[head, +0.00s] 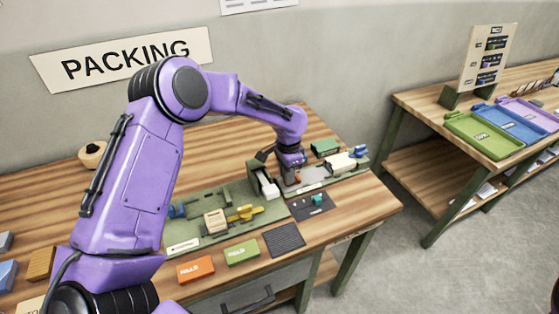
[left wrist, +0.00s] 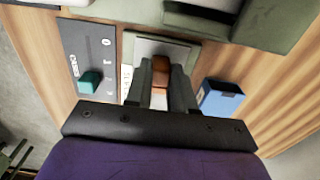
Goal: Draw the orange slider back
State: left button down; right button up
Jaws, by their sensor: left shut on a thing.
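The orange slider (left wrist: 161,75) shows in the left wrist view as an orange-brown block between my two fingers. In the head view a small orange part (head: 298,178) shows just under the gripper. My left gripper (left wrist: 162,88) points down at the grey-green fixture and is shut on the slider; in the head view the gripper (head: 292,168) is partly hidden by its own wrist. The slider's lower part and its track are mostly hidden by the fingers. My right gripper is in neither view.
A dark panel with a teal knob (left wrist: 89,82) lies beside the fixture. A blue box (left wrist: 219,97) stands on the other side. A green tray with several parts (head: 215,232) lies at left in the head view. Orange (head: 195,268) and green (head: 241,252) blocks lie near the front edge.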

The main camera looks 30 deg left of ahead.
pick_arm(q)
jog(key=shift+s+a, duration=0.15)
jog(key=shift+s, duration=0.1)
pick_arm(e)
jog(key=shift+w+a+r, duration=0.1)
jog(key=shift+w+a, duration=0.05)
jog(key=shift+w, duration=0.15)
pick_arm(q)
jog(key=c, duration=1)
grip_release()
jog(key=shift+o, duration=0.2)
notch_tip(320, 180, up, 10)
jog(key=b, duration=0.2)
jog(key=shift+r, duration=0.25)
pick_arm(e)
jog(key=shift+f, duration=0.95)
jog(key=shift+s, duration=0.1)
